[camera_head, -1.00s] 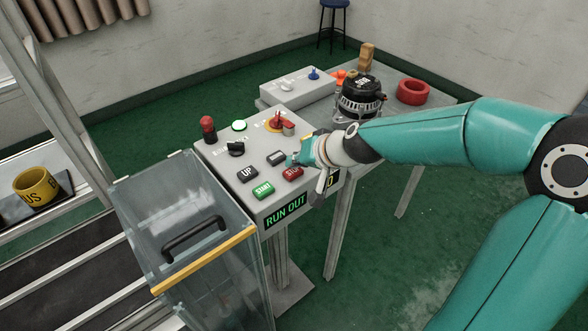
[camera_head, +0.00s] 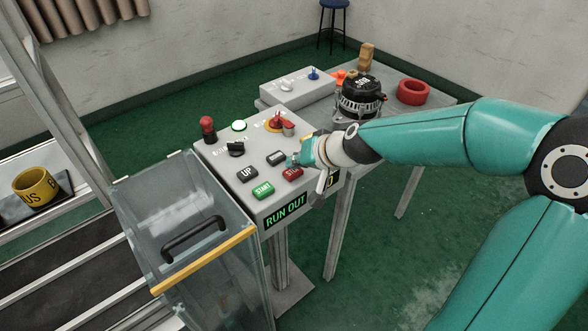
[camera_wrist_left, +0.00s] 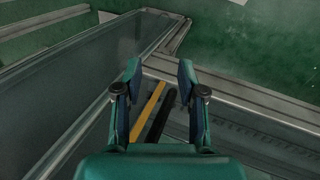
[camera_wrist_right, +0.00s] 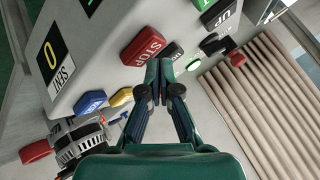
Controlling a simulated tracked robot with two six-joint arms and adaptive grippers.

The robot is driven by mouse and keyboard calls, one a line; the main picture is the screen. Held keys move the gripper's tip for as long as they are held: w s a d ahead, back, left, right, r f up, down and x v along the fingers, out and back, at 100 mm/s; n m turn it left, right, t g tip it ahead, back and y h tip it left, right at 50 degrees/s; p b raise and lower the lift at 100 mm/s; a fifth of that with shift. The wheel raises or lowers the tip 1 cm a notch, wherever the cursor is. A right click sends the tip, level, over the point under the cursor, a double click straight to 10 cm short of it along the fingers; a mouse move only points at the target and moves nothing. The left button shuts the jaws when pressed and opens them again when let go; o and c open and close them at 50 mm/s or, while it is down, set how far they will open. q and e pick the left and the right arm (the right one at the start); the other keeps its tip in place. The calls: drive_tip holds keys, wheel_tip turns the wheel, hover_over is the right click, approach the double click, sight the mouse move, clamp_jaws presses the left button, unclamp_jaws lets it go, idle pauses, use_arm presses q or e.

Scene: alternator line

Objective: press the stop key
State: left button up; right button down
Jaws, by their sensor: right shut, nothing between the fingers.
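The red stop key (camera_head: 292,173) is on the sloping top of the grey control box, right of the green start key (camera_head: 263,190). In the right wrist view the stop key (camera_wrist_right: 143,46) shows its STOP lettering. My right gripper (camera_head: 292,160) is shut and empty, its tips at the far edge of the stop key. In the right wrist view its closed tips (camera_wrist_right: 159,66) appear just beside the key; I cannot tell if they touch it. My left gripper (camera_wrist_left: 160,76) is open and empty, seen only in its wrist view.
A clear guard with a black handle (camera_head: 194,238) stands at the box's left. An alternator (camera_head: 360,98) and red ring (camera_head: 412,92) sit on the table behind.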

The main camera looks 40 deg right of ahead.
sight(295, 172)
drive_tip(key=shift+f+b, duration=0.3)
drive_tip(key=shift+f, duration=0.25)
idle(0.4)
drive_tip(key=shift+r, duration=0.1)
drive_tip(key=shift+r+p, duration=0.4)
drive_tip(key=shift+r, duration=0.2)
drive_tip(key=shift+r, duration=0.1)
wheel_tip(295, 172, up, 6)
drive_tip(key=p, duration=0.5)
drive_tip(key=shift+p, duration=0.4)
drive_tip(key=shift+f, duration=0.2)
